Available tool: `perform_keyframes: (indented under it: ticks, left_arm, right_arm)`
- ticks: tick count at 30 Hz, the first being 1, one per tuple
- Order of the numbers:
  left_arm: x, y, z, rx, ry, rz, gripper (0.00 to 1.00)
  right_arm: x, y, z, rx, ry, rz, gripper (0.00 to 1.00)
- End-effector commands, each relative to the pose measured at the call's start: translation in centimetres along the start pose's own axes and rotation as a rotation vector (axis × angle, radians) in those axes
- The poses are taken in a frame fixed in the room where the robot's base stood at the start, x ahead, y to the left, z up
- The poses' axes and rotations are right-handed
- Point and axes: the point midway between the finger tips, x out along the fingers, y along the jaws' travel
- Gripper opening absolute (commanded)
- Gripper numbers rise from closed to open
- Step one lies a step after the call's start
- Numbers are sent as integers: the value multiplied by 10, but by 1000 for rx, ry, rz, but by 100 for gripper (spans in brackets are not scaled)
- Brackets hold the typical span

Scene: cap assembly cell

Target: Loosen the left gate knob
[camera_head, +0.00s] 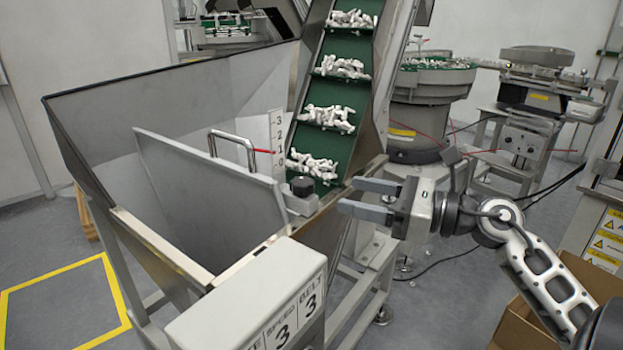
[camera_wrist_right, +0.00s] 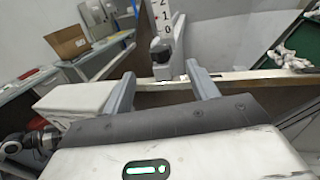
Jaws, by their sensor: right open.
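A black round gate knob (camera_head: 302,186) sits on a small grey block at the right end of the hopper's grey gate plate (camera_head: 205,190). It is the only gate knob I can make out. My right gripper (camera_head: 348,196) is open and empty, to the right of the knob, its two fingers pointing at it and apart from it. In the right wrist view the knob (camera_wrist_right: 161,48) shows beyond and between the open fingers (camera_wrist_right: 162,74), below a numbered scale. My left gripper is not in view.
A chrome handle (camera_head: 232,140) rises from the gate plate beside the scale (camera_head: 276,143) with a red pointer. A green conveyor (camera_head: 340,88) carrying white caps stands behind. A cardboard box (camera_head: 520,325) is at lower right.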

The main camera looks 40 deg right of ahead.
Motion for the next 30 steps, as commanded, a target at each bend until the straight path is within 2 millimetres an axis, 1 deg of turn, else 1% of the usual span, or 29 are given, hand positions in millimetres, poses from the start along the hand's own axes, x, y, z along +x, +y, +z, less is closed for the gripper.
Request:
perform_keyframes:
  ticks: [1, 6, 9, 12, 15, 18, 26, 27, 29, 30]
  left_arm:
    - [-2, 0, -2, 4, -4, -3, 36]
    - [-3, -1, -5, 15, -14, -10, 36]
    - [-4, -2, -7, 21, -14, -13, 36]
    - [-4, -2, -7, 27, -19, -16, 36]
    - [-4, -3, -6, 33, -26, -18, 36]
    - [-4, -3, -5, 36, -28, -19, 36]
    - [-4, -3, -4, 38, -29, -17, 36]
    - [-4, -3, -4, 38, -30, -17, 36]
    - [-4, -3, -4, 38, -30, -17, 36]
    - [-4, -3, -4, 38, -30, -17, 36]
  right_arm:
    - [12, 1, 4, -5, 0, 4, 59]
    - [47, 0, 4, -3, -3, 1, 59]
    - [63, 0, 4, -3, -2, 2, 59]
    - [75, 0, 2, 0, -2, 1, 59]
    - [83, 0, 1, -1, -1, 0, 59]
    - [87, 0, 0, -1, 0, 1, 59]
    - [87, 0, 0, -1, 1, 1, 59]
    - [87, 0, 0, -1, 1, 1, 48]
    - [87, 0, 0, -1, 1, 1, 31]
    - [87, 0, 0, -1, 1, 1, 20]
